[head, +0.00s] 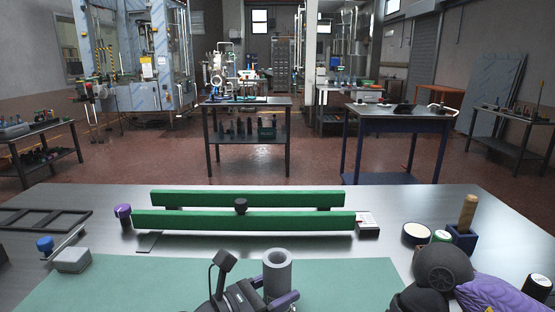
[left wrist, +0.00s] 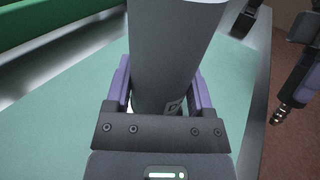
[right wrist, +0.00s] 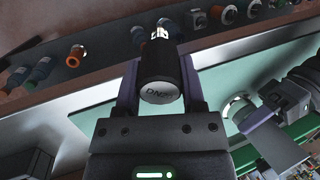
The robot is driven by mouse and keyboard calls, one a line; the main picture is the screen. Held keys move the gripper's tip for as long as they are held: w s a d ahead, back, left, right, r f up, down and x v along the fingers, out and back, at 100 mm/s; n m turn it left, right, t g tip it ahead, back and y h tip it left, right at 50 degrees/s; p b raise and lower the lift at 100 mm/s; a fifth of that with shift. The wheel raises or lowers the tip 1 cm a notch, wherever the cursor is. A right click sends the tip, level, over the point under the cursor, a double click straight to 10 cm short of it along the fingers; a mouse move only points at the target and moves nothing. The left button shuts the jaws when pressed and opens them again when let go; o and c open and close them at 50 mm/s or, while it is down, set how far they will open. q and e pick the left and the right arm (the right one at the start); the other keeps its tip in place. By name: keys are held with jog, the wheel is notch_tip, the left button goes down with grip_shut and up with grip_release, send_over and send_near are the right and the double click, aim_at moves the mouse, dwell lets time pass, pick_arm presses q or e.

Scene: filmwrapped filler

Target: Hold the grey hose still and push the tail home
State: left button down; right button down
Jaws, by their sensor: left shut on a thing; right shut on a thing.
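The grey hose (head: 277,268) stands roughly upright with its open end up, over the green mat. My left gripper (left wrist: 162,95) is shut around it, with purple fingers on both sides; it also shows in the head view (head: 262,300). My right gripper (right wrist: 158,78) is shut on the tail (right wrist: 160,75), a black cylinder with a "DN" mark on its near end and a metallic part at its far end. The right fingers are hidden in the head view.
Two green bars (head: 245,220) lie across the table behind the hose, with a black knob on them. A wooden-handled tool in a blue block (head: 462,235) and several round pieces stand at right. A grey block (head: 72,260) is at left. The green mat (head: 130,285) is mostly clear.

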pick_arm(q)
grip_release()
